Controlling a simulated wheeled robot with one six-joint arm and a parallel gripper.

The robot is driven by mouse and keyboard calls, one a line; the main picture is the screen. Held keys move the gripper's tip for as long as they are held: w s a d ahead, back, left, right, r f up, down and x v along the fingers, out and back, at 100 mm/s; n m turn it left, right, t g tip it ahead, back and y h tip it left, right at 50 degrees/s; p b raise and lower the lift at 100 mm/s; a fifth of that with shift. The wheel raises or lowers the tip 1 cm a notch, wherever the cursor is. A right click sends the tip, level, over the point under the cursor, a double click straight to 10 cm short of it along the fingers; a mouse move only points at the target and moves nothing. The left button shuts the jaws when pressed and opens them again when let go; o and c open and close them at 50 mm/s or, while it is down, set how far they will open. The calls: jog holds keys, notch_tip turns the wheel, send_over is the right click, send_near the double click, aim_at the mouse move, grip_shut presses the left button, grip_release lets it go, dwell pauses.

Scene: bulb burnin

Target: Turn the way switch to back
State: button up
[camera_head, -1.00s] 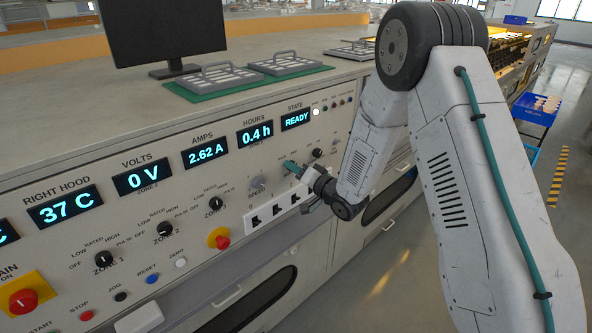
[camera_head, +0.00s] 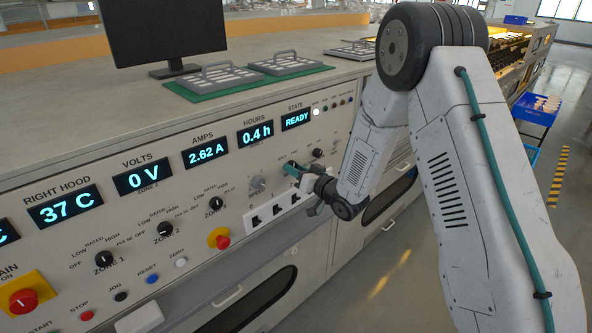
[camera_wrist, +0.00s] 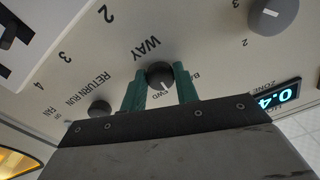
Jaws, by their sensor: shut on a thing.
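The way switch (camera_wrist: 160,74) is a small round black knob under the word WAY in the wrist view. The BACK label is partly hidden by a finger. My gripper (camera_wrist: 160,86) has one green finger on each side of the knob and is shut on it. In the head view my gripper (camera_head: 292,168) is at the panel's right part, below the READY display; it largely hides the switch there.
In the wrist view a black RETURN RUN knob (camera_wrist: 99,109) and a large grey knob (camera_wrist: 273,14) are nearby. Trays (camera_head: 290,64) lie on the bench top.

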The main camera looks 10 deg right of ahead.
jog(key=n, duration=0.6)
jog(key=shift+d, duration=0.15)
jog(key=shift+n, duration=0.4)
jog(key=o, duration=1)
jog(key=v, duration=0.7)
jog(key=shift+s+d, duration=0.2)
jog(key=shift+s, duration=0.15)
